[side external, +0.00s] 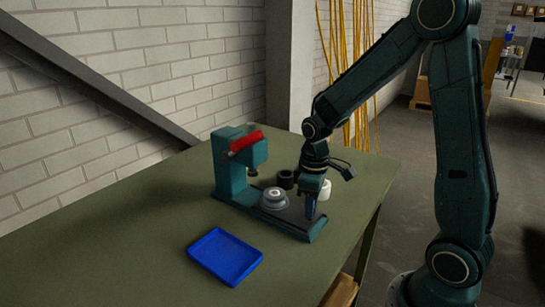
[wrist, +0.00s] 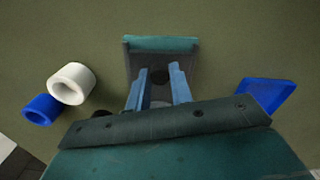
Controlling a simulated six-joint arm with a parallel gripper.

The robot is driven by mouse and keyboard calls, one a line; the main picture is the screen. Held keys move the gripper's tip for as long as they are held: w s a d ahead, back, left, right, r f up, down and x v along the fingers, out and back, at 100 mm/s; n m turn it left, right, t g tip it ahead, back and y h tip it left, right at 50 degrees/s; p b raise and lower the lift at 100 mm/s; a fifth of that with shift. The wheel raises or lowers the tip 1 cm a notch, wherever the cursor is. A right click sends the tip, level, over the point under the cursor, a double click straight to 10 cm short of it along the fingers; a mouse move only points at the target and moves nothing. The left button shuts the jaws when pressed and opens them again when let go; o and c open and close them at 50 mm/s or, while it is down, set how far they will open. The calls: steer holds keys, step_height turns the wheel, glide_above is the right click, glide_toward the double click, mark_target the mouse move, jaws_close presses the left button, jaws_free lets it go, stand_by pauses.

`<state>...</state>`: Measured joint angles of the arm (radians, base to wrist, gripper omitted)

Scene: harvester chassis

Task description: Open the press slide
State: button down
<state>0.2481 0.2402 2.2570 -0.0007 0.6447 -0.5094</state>
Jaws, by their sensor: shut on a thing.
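The teal press (side external: 232,175) stands on the green table, with a red handle (side external: 246,141) at its top. Its slide (side external: 292,214) is a dark flat plate on the press's low base, running toward the front right. A round grey piece (side external: 274,198) sits on the slide, in front of the press column. My gripper (side external: 311,209) points down over the front part of the slide and is shut on a part of it. In the wrist view, the blue fingers (wrist: 161,88) stand on either side of the dark slide; the held part is mostly hidden.
An empty blue tray (side external: 225,256) lies at the front left; it also shows in the wrist view (wrist: 268,95). A white cylinder (side external: 323,191) and a black ring (side external: 286,179) stand behind my gripper. A blue ring (wrist: 41,110) lies beside the white one. The table's left side is clear.

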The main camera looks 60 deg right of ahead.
steer(key=shift+s, duration=2)
steer(key=c, duration=1.2)
jaws_free()
steer(key=shift+c, duration=0.2)
steer(key=shift+w+r, duration=0.1)
steer(key=shift+r, duration=0.05)
step_height(320, 180, up, 14)
steer(key=shift+f, duration=0.2)
